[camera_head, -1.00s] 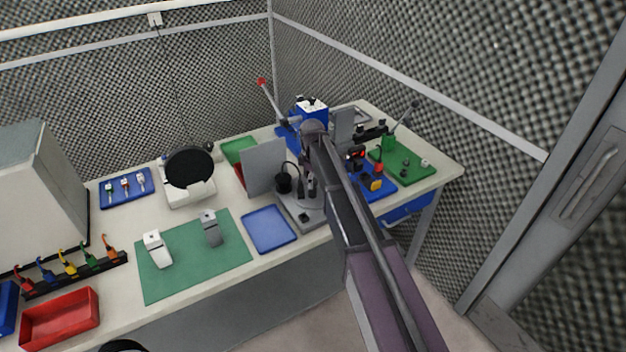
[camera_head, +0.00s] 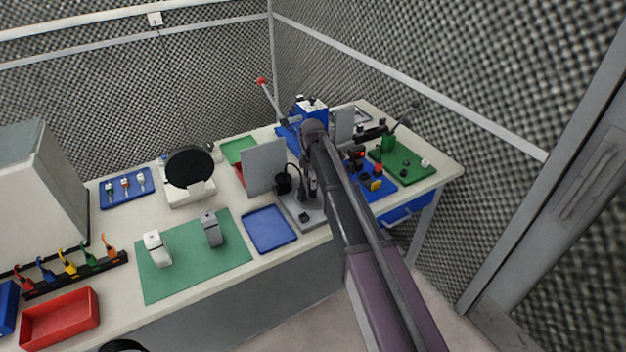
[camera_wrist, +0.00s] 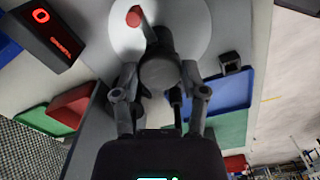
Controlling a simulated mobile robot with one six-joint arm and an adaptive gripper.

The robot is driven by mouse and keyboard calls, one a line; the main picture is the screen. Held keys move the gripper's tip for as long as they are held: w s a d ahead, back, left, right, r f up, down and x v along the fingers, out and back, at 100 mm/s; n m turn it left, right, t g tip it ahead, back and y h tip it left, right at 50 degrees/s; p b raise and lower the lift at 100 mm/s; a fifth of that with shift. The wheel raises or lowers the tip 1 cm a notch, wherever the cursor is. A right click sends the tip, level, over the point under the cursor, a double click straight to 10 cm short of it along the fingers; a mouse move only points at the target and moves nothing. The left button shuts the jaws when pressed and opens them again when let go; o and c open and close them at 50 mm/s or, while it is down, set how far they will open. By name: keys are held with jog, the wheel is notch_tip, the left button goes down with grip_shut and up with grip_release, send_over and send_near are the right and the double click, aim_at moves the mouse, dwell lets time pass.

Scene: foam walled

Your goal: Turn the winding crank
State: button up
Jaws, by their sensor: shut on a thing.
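The winding crank shows in the wrist view as a dark arm with a round dark knob (camera_wrist: 160,73) over a white disc (camera_wrist: 188,25). A red hexagonal piece (camera_wrist: 133,16) sits at the arm's other end. My gripper (camera_wrist: 158,77) is shut on the knob, with one finger on each side. In the head view my gripper (camera_head: 312,190) is above a grey base plate (camera_head: 291,209) near the table's front edge. There my own arm and gripper hide most of the crank.
A black box with a red "0" display (camera_wrist: 47,32) stands beside the disc. A grey upright panel (camera_head: 265,168) and black cup (camera_head: 283,184) are left of my gripper. A blue tray (camera_head: 269,229) lies in front. A blue board with small devices (camera_head: 380,190) is right of my arm.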

dwell(0.4)
jog(key=o, duration=1.1)
jog(key=shift+o, duration=0.2)
